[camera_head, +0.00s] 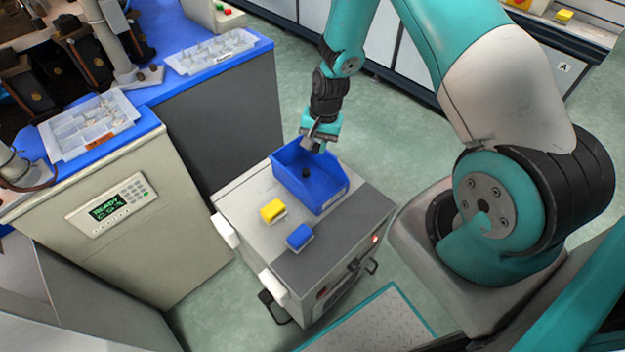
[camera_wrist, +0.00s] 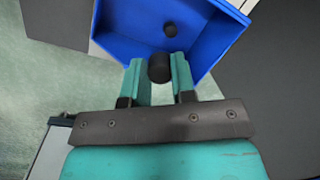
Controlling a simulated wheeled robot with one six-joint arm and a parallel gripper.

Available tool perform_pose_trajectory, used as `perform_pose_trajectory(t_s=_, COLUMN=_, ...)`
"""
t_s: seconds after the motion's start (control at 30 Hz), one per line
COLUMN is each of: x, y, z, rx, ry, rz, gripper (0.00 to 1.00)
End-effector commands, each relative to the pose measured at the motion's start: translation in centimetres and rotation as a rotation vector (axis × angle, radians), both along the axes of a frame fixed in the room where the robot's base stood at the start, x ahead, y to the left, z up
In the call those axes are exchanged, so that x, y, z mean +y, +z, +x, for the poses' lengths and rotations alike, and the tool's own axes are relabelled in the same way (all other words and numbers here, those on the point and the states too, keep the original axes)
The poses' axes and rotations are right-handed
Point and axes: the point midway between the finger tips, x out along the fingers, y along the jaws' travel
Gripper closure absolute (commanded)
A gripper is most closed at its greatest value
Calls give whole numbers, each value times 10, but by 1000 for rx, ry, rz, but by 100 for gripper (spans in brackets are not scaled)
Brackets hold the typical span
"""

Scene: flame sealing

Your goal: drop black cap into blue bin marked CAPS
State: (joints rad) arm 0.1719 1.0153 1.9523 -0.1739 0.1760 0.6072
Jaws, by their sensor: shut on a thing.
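The blue bin (camera_head: 325,196) stands on top of the grey cart, and its inside shows in the wrist view (camera_wrist: 128,32). No lettering on it is legible. My gripper (camera_head: 313,147) is over the bin's far side, pointing down. In the wrist view my gripper (camera_wrist: 159,76) is shut on a black cap (camera_wrist: 159,68), held between the teal fingertips over the bin's near edge in that view. Another small black cap (camera_wrist: 171,30) lies in the bin and also shows in the head view (camera_head: 306,173). The held cap is not clear in the head view.
A yellow block (camera_head: 272,210) and a blue block (camera_head: 299,237) lie on the grey cart (camera_head: 246,215) beside the bin. A bench on the left holds clear trays (camera_head: 90,128) and a control panel (camera_head: 110,205). Open floor lies behind the cart.

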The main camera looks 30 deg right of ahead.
Motion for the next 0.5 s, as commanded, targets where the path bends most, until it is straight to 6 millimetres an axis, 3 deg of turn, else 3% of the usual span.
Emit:
perform_pose_trajectory(t_s=0.3, x=-1, y=-41, z=-1, rx=1, ry=0, rz=0, gripper=98)
perform_pose_trajectory(t_s=0.5, x=-2, y=-55, z=-1, rx=0, ry=-1, rz=0, gripper=98)
